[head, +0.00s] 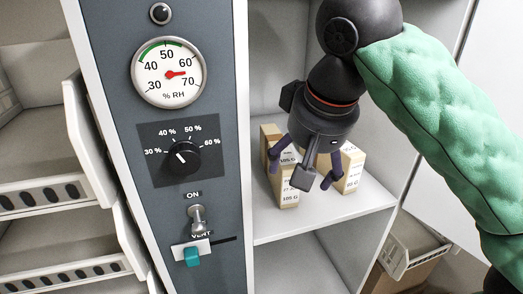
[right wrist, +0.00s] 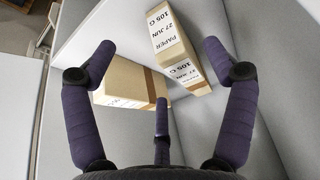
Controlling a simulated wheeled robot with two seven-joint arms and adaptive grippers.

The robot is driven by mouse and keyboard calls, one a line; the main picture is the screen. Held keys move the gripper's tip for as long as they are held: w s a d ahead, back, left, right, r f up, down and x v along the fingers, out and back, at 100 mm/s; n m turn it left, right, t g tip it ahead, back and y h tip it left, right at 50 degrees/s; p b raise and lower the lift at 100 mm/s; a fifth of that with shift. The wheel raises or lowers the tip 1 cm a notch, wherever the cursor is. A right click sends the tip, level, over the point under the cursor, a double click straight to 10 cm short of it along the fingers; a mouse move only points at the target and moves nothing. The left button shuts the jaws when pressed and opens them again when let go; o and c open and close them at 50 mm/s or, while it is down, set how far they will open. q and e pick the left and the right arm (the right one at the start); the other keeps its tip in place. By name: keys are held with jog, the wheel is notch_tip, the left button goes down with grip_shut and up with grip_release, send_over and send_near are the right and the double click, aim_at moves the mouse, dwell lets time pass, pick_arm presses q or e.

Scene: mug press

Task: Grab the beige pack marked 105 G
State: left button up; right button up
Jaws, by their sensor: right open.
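A beige pack (head: 290,185) with a brown band stands on the shelf in the head view, and its label reads 105 G. In the right wrist view, the pack (right wrist: 171,42) reads PAPER, 27 JUN, 105 G. A second beige pack (head: 353,160) stands to its right in the head view; in the right wrist view it is at left (right wrist: 130,84), its label unreadable. My right gripper (head: 315,170) is in front of the packs, partly hiding them. Its fingers (right wrist: 160,55) are spread and hold nothing. My left gripper is out of view.
The packs stand on a white shelf (head: 330,218) inside a cabinet, with walls close on both sides. A grey panel (head: 185,90) with a humidity gauge, knob and switches borders the opening at left. White perforated drawers (head: 50,195) stand further left.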

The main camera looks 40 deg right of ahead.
jog(key=w+d, duration=0.1)
jog(key=w, duration=0.2)
jog(key=w+d+p, duration=0.1)
jog(key=w+d, duration=0.1)
jog(key=w, duration=0.1)
jog(key=w+d+p, duration=0.1)
jog(key=w, duration=0.3)
jog(key=shift+d, duration=0.25)
jog(key=x, duration=0.4)
jog(key=shift+f+b, duration=0.15)
jog(key=shift+b, duration=0.15)
jog(key=shift+w+d+f, duration=0.1)
jog(key=shift+w+f, duration=0.1)
jog(key=shift+f, duration=0.1)
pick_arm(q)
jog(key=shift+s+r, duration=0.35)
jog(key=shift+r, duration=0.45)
pick_arm(e)
jog(key=shift+s, duration=0.1)
jog(key=c, duration=1.6)
jog(key=shift+r, duration=0.2)
